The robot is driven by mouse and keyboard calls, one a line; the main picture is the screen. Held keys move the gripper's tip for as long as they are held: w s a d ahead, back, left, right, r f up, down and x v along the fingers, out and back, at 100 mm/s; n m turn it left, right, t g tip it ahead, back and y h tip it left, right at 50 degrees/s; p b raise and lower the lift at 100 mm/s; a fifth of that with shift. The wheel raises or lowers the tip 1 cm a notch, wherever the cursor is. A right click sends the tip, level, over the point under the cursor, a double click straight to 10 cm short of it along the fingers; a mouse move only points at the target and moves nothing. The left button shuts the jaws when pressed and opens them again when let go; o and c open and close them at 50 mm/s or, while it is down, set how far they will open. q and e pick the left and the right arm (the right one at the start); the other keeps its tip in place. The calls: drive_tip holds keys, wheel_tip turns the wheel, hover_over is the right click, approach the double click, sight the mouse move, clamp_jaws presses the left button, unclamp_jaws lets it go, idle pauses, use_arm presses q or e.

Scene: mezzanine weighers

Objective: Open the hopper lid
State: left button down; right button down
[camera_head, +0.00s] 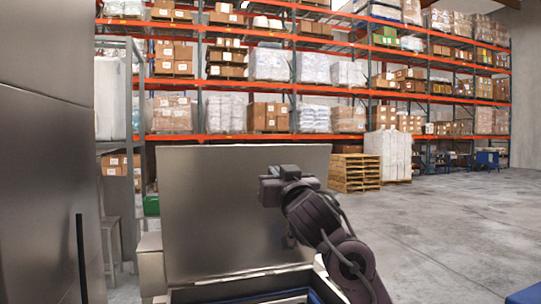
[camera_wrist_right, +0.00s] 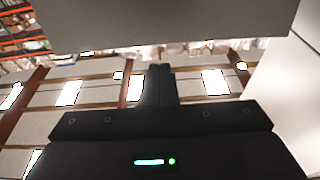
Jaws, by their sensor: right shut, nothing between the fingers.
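The hopper lid (camera_head: 215,205) is a broad grey metal panel, standing raised and nearly upright at the back of the hopper (camera_head: 155,262) in the head view. The hopper's open top shows at the bottom edge, with a dark, blue-edged inside; most of its body is cut off. My right gripper (camera_head: 270,186) is at the front of the lid, near its right side and below its top edge. Its fingers (camera_wrist_right: 160,76) are closed together and empty in the right wrist view. Whether it touches the lid I cannot tell. My left gripper is not in view.
A large grey metal panel (camera_head: 45,190) stands close on the left. A tall orange-beamed rack with boxes (camera_head: 270,116) fills the back. Stacked wooden pallets (camera_head: 355,172) and a white wrapped load (camera_head: 390,155) stand behind at the right.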

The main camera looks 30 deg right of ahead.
sight(255, 150)
drive_tip(key=p+x, duration=0.2)
drive_tip(key=x, duration=0.2)
drive_tip(key=p+x, duration=0.2)
drive_tip(key=x, duration=0.2)
drive_tip(key=a+p+x, duration=0.1)
drive_tip(key=p+x, duration=0.1)
drive_tip(key=x, duration=0.3)
drive_tip(key=shift+r, duration=0.35)
drive_tip(key=shift+w+d+f, duration=0.1)
drive_tip(key=shift+w+d, duration=0.05)
drive_tip(key=shift+w, duration=0.05)
drive_tip(key=shift+p, duration=0.3)
